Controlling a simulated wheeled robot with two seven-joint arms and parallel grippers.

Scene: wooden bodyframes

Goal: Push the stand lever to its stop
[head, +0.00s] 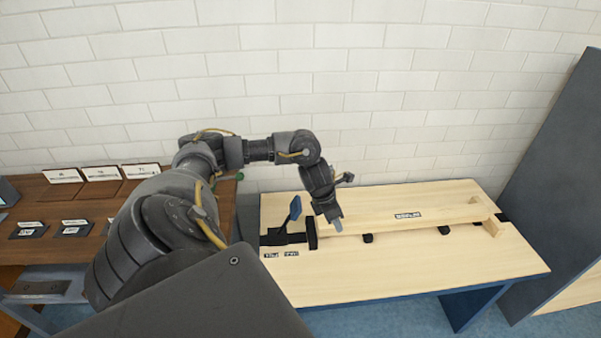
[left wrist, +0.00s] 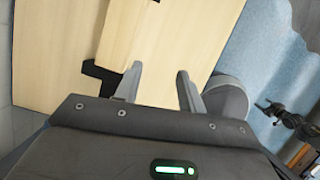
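The stand (head: 283,239) is a black clamp-like fixture at the left end of the light wooden table. A blue-tipped lever (head: 295,208) rises from it, tilted to the right. A wooden frame piece (head: 400,221) lies along the table from the stand to the right. My left gripper (head: 333,222) points down just right of the lever, above the left end of the frame piece, apart from the lever. In the left wrist view its two fingers (left wrist: 160,86) are spread, with nothing between them. The lever cannot be made out there. My right gripper cannot be made out.
The light table (head: 400,270) has a clear front area, with two small labels (head: 281,254) before the stand. A brown bench (head: 70,205) with cards stands at left. A tall grey panel (head: 550,180) stands at right, and a white brick wall behind.

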